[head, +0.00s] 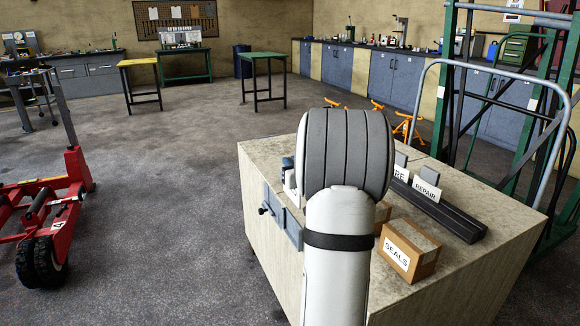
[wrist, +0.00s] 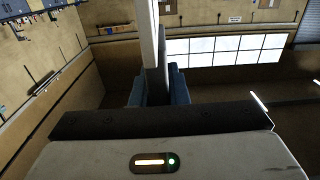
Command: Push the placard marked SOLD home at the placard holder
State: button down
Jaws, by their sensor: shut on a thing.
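In the wrist view, my gripper (wrist: 157,88) is shut on a thin upright placard (wrist: 152,40), seen edge-on between the two blue-grey fingers. Its lettering does not show, so I cannot read SOLD on it. The placard holder (head: 446,213) is a long dark bar on the bench top, partly behind my arm. A placard marked REPAIR (head: 426,191) and one with only RE showing (head: 400,174) stand at it. I cannot tell whether the held placard touches the holder.
The holder is on a pale bench (head: 480,275). A cardboard box marked SEALS (head: 409,250) sits in front of the holder, with another box (head: 382,214) partly behind my arm. A grey trolley frame (head: 561,140) stands right. A red trolley jack (head: 72,170) stands left on open floor.

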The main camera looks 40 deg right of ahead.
jog(key=shift+s+f, duration=0.1)
jog(key=shift+s, duration=0.05)
jog(key=shift+a+f+b, duration=0.1)
jog(key=shift+f+b, duration=0.15)
jog(key=shift+b, duration=0.15)
notch_tip(320, 180, down, 5)
jog(key=b, duration=0.4)
jog(key=shift+b, duration=0.35)
dwell(1.7)
jog(key=shift+f, duration=0.2)
jog(key=shift+f+b, duration=0.35)
jog(key=shift+b, duration=0.1)
notch_tip(320, 180, down, 8)
jog(key=b, duration=0.6)
dwell(2.0)
